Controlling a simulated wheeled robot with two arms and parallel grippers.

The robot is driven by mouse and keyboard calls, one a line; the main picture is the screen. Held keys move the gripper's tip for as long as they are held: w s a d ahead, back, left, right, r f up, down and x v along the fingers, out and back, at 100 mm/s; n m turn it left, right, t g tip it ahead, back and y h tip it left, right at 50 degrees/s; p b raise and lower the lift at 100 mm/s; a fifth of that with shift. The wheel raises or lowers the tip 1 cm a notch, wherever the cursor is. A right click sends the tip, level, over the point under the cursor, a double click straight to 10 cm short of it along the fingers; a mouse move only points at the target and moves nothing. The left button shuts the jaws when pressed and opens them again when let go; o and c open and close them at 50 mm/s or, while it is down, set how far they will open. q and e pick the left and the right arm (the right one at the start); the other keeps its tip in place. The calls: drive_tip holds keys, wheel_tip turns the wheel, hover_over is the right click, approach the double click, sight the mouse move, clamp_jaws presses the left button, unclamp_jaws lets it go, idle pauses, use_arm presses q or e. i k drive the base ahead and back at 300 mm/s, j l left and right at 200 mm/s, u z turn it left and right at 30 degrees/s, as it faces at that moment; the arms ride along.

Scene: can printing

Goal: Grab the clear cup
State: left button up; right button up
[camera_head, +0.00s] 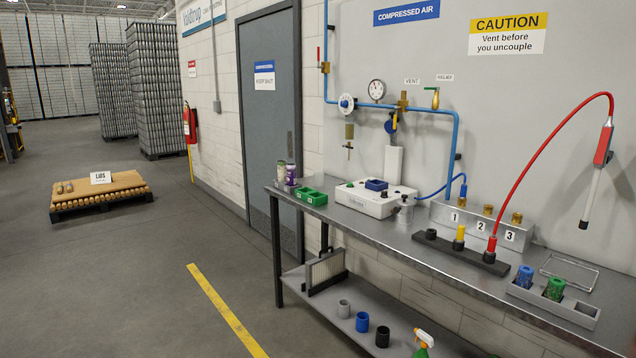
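I cannot pick out one plainly clear cup. On the lower shelf (400,330) stand a pale grey cup (344,308), a blue cup (362,321) and a black cup (382,336) in a row. On the steel bench (390,232), a small greyish container (405,212) stands beside the white device (372,200); its material is too small to tell. A blue cup-like piece (525,276) and a green one (555,289) stand in a grey tray (570,312) at the bench's right end. Neither of my grippers is in view.
A black block with fittings (460,252) and a numbered manifold (480,222) stand mid-bench. A red hose (540,145) arches above. A spray bottle (423,344) stands below.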

sight(319, 176)
drive_tip(key=i+u, duration=0.1)
drive_tip(key=u, duration=0.4)
drive_tip(key=i, duration=2.25)
drive_tip(key=i+z, duration=0.15)
drive_tip(key=i, duration=0.35)
drive_tip(key=i+j+z, duration=0.1)
drive_tip(key=i, duration=0.35)
drive_tip(key=i+j+z, duration=0.15)
drive_tip(key=i, duration=0.35)
drive_tip(key=i+j+z, duration=0.1)
drive_tip(key=i+j, duration=0.2)
drive_tip(key=i, duration=0.15)
